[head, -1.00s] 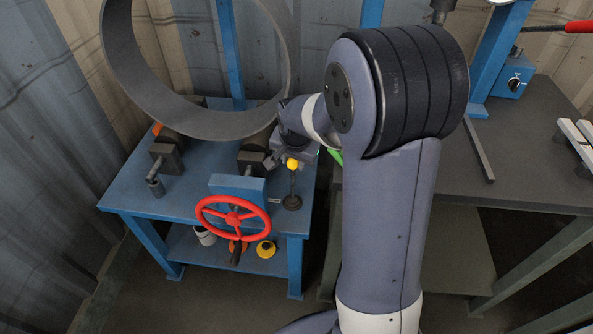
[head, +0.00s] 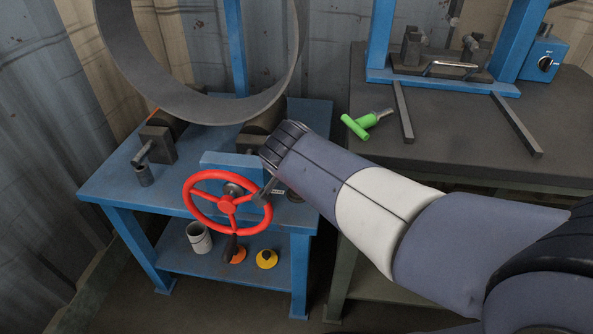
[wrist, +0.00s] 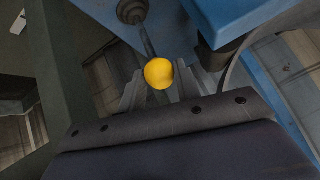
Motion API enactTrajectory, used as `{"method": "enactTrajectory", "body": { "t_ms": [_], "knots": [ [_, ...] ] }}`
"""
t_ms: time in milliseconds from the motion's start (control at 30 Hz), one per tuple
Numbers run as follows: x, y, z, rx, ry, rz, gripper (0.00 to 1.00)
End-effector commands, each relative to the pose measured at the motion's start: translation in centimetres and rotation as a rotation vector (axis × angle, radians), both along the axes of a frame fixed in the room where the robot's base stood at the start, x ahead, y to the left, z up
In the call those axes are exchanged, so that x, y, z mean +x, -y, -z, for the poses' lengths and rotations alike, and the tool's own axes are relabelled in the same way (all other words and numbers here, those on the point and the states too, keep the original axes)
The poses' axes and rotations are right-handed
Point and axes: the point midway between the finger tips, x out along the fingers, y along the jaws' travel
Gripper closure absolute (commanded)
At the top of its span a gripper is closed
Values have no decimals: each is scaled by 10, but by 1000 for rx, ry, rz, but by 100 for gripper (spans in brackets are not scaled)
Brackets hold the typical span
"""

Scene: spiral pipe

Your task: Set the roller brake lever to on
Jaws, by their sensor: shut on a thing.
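The roller brake lever is a thin dark rod with a yellow ball knob (wrist: 159,73). In the wrist view its rod (wrist: 148,40) runs up to a round dark base (wrist: 132,11) on the blue bench. My gripper (wrist: 160,88) is shut on the yellow knob, with a finger on either side of it. In the head view my gripper (head: 265,191) is just right of the red handwheel, low over the bench front. My wrist hides most of the lever and its knob there.
The red handwheel (head: 228,203) stands close left of my gripper. A large grey pipe ring (head: 195,110) rests on rollers on the blue bench (head: 110,186). A white cup (head: 199,238) is on the lower shelf. A green-handled tool (head: 357,126) lies on the dark table at right.

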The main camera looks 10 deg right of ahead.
Motion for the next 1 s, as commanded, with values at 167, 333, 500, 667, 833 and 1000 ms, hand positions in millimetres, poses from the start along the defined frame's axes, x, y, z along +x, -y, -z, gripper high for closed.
{"method": "enactTrajectory", "body": {
  "t_ms": [167, 333, 500, 667, 833, 1000],
  "knots": [
    [-8, -4, 8, 2, -2, 0, 100],
    [-13, -6, 9, 2, -6, 0, 100],
    [-16, -7, 10, 2, -9, 1, 100],
    [-18, -7, 11, 2, -12, 1, 100],
    [-18, -7, 12, 2, -16, 2, 100],
    [-19, -7, 13, 3, -18, 2, 68]
  ]
}}
